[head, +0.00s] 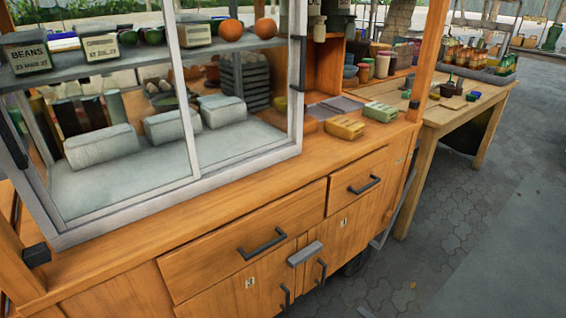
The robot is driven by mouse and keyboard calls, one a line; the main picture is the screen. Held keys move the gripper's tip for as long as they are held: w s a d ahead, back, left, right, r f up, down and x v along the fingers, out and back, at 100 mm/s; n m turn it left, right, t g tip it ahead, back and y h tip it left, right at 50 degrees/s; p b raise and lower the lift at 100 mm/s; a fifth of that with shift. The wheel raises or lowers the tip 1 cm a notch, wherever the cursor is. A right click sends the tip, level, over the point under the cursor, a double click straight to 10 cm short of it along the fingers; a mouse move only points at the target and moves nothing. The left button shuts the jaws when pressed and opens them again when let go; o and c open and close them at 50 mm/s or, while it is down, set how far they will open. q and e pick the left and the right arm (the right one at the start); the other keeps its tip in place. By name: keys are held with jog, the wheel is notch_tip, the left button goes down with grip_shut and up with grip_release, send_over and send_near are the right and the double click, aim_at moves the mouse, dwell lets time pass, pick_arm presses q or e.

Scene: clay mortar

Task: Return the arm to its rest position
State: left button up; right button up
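Neither of my grippers and no clear part of my arms shows in the head view, so their pose cannot be told. A small dark bowl-like vessel (451,89), perhaps the clay mortar, stands on the wooden side table (462,112) at the right. A thin dark stick seems to rise from it. It is too small to make out fully.
A wooden food cart (225,225) with a glass case (120,150) fills the left and middle. Yellow (344,128) and green (380,112) packs lie on its counter. Paved ground (480,220) at right is clear.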

jog(key=s+a+f+n+g+h+p, duration=0.1)
jog(key=s+f+n+g+h+p, duration=0.15)
jog(key=s+f+p, duration=0.4)
jog(key=s+f+n+g+h+p, duration=0.1)
jog(key=s+f+n+g+h, duration=0.2)
jog(key=s, duration=0.6)
pick_arm(q)
jog(key=s+a+f+p, duration=0.3)
jog(key=s+f+p, duration=0.1)
jog(key=s, duration=0.5)
jog(key=s+a+f+p, duration=0.3)
jog(key=s+f, duration=0.3)
jog(key=s, duration=0.2)
jog(key=shift+s+n+y+p, duration=0.3)
jog(key=shift+s+p, duration=0.1)
pick_arm(e)
jog(key=s+f+n+g+h, duration=0.2)
jog(key=s+n+g, duration=0.1)
jog(key=s, duration=1)
jog(key=s+d+f+n+g+h, duration=0.1)
jog(key=s+f+n+g+h, duration=0.1)
jog(key=s, duration=1.2)
jog(key=shift+f+n+g, duration=0.55)
jog(key=shift+n+g, duration=0.2)
jog(key=shift+g, duration=0.1)
jog(key=shift+d, duration=0.1)
